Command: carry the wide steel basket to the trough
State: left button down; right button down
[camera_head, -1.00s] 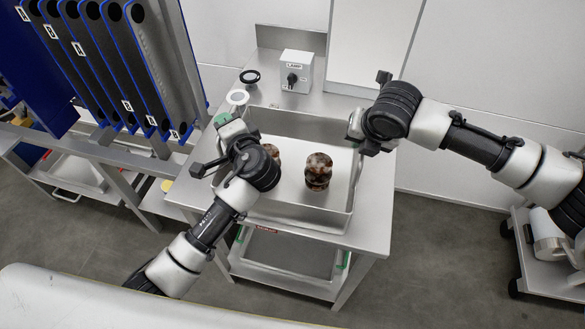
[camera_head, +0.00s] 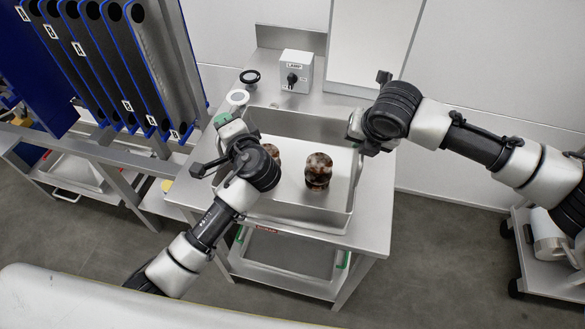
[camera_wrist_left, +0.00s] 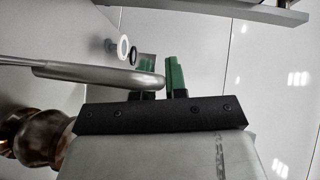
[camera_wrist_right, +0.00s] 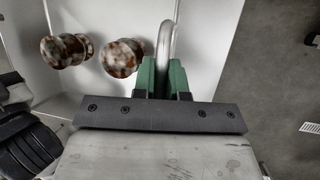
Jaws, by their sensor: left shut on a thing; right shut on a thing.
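The wide steel basket (camera_head: 290,217) is a shallow rectangular pan over the steel table, with two brown mottled pots, one of them a rounded pot (camera_head: 318,172), inside. My left gripper (camera_head: 226,123) is shut on its left side; in the left wrist view a steel bar (camera_wrist_left: 85,75) runs between the green fingers. My right gripper (camera_head: 355,127) is shut on its right side; in the right wrist view a steel loop handle (camera_wrist_right: 166,40) lies between the green fingers. The basket looks level; I cannot tell whether it touches the table. I cannot make out the trough with certainty.
A tray with green handles (camera_head: 290,262) is on the lower shelf. Tall blue-edged panels (camera_head: 110,70) stand left. Floor is clear in front.

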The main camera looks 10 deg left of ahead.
pick_arm(q)
jog(key=shift+f, duration=0.1)
jog(key=shift+r, duration=0.35)
pick_arm(e)
jog(key=shift+w+r, duration=0.15)
jog(key=shift+r, duration=0.25)
pick_arm(q)
jog(key=shift+w, duration=0.2)
pick_arm(e)
jog(key=shift+w, duration=0.1)
